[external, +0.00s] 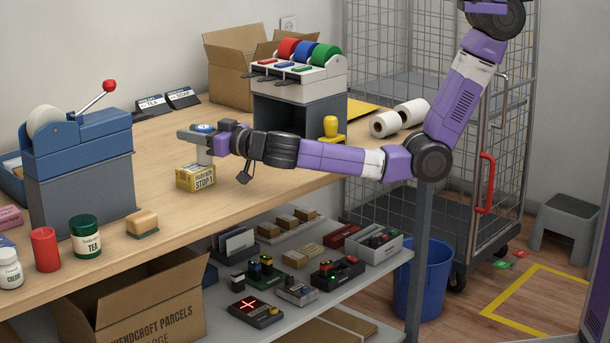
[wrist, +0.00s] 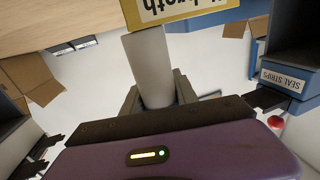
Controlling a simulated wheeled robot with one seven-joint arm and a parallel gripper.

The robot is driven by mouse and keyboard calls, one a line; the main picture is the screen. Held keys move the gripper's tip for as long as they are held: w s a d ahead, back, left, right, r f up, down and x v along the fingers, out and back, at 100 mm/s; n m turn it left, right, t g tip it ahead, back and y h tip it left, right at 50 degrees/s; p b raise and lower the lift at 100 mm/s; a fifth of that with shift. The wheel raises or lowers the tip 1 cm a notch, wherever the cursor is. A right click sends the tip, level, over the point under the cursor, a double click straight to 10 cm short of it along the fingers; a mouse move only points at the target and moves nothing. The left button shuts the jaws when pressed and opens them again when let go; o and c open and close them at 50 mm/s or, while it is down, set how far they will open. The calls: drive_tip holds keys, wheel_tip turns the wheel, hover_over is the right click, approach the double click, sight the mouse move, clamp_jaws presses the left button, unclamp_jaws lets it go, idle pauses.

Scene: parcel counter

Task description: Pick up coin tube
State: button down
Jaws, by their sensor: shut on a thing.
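I cannot tell whether the tube touches the box. My gripper (external: 197,137) reaches in level from the right and is shut on the tube near its top. In the wrist view, the tube (wrist: 148,62) sits between both fingers of my gripper (wrist: 157,98). The yellow box (wrist: 178,10) shows at the top edge, at the tube's far end.
A blue tape dispenser (external: 78,145) with a red-knobbed lever stands left on the counter (external: 250,185). A grey stand with colored rolls (external: 300,95), a yellow stamp (external: 330,128) and paper rolls (external: 385,124) are to the right. A green jar (external: 86,237) and red candle (external: 45,250) stand front left.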

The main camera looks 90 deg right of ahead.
drive_tip(key=shift+d+r, duration=1.15)
drive_tip(key=shift+r, duration=8.45)
drive_tip(key=w+a+n+t+y, duration=0.3)
drive_tip(key=a+n+y, duration=0.1)
drive_tip(key=a+y, duration=0.2)
drive_tip(key=shift+n, duration=0.3)
drive_tip(key=shift+s+d+f+b, duration=0.1)
drive_tip(key=shift+f+b, duration=0.1)
drive_tip(key=shift+f, duration=4.55)
drive_tip(key=shift+s+d+f+b, duration=0.1)
drive_tip(key=shift+f+b, duration=0.1)
drive_tip(key=shift+f, duration=4.5)
drive_tip(key=shift+f, duration=0.15)
drive_tip(key=c, duration=0.9)
unclamp_jaws()
drive_tip(key=shift+c, duration=0.2)
